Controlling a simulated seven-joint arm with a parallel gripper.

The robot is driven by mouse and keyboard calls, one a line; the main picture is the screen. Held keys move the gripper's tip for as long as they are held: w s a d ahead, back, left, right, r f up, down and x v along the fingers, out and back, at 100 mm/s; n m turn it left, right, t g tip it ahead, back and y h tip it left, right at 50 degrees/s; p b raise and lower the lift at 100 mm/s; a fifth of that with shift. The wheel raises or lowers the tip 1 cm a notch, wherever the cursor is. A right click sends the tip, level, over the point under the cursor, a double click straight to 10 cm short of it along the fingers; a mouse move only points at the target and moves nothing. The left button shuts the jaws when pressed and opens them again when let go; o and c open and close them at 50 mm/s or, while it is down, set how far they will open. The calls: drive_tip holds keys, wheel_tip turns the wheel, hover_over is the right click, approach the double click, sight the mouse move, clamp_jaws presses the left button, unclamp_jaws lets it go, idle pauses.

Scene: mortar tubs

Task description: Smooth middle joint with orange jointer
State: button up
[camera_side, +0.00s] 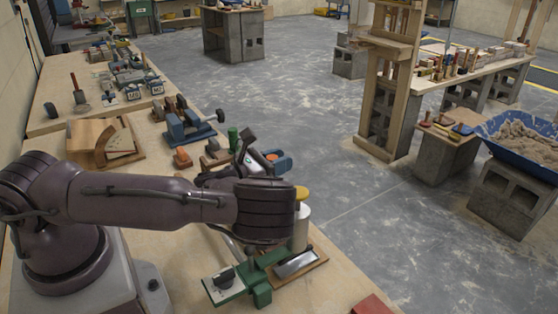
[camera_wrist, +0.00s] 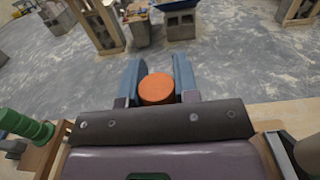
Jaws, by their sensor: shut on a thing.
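In the wrist view, the two blue-grey fingers of my gripper (camera_wrist: 157,78) are closed on a round orange piece, which I take to be the end of the orange jointer (camera_wrist: 157,90). The rest of the jointer is hidden. A green fixture (camera_side: 228,284) lies on the bench below my wrist, beside a wooden board with a grey metal piece (camera_side: 297,263). I cannot make out the middle joint in either view.
A white cylinder (camera_side: 300,230) with a yellow-orange top stands close beside my wrist. A green cylinder (camera_side: 233,138) and a blue vise (camera_side: 188,125) stand farther back. A red block (camera_side: 373,304) lies at the front edge. Open floor is beyond the bench.

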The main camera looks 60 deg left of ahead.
drive_tip(key=shift+f, duration=0.4)
idle(0.5)
drive_tip(key=shift+s, duration=0.1)
drive_tip(key=shift+s, duration=0.7)
drive_tip(key=shift+s+f, duration=0.15)
drive_tip(key=shift+s, duration=0.65)
drive_tip(key=shift+s, duration=0.6)
